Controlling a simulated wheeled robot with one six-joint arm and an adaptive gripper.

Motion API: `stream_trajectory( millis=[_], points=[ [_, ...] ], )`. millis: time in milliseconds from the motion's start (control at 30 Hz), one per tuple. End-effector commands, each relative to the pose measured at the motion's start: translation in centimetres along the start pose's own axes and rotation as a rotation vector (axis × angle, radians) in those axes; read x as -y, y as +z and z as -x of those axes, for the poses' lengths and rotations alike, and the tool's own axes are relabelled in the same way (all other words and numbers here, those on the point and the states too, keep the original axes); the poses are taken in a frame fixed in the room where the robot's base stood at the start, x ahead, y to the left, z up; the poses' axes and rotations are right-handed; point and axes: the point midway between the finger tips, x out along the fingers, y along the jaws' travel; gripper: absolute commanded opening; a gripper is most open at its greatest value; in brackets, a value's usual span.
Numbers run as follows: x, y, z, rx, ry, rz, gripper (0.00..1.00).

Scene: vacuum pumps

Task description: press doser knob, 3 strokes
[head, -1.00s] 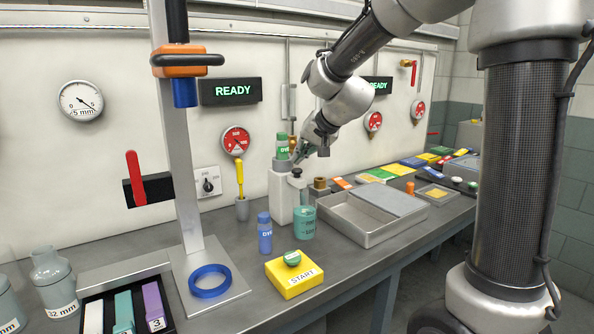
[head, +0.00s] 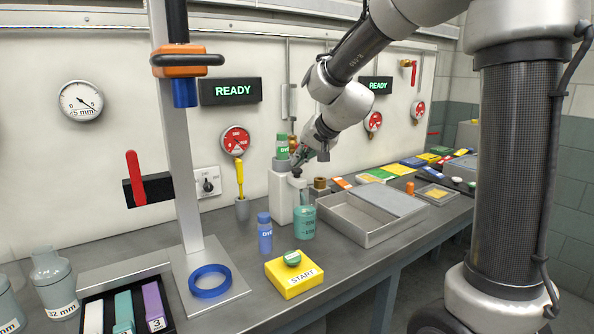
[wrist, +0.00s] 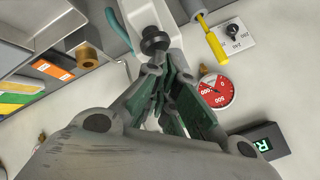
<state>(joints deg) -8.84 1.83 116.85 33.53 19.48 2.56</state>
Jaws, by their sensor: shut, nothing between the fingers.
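The white doser (head: 282,196) stands on the bench with a green-labelled dye bottle (head: 282,150) on top. Its dark round knob (head: 296,172) is at its upper right; the knob also shows in the wrist view (wrist: 154,42). My gripper (head: 298,165) is shut and empty, its fingertips right at the knob; I cannot tell whether they touch it. In the wrist view the fingers (wrist: 158,70) point at the knob. A vessel of teal liquid (head: 304,224) stands beside the doser's foot.
A blue dye bottle (head: 265,236) and a yellow START block (head: 294,281) with a green button stand in front. A grey metal tray (head: 362,232) lies to the right. A stand (head: 190,200) with a blue ring at its base rises on the left. A yellow-handled tool (head: 240,180) sits in a cup behind.

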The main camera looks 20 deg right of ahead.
Motion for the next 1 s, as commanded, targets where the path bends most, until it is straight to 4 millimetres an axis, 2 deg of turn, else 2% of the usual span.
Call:
stream_trajectory(
  millis=[1000],
  points=[
    [-0.56,0.59,-0.74,0.002,0.001,0.001,0.00]
  ],
)
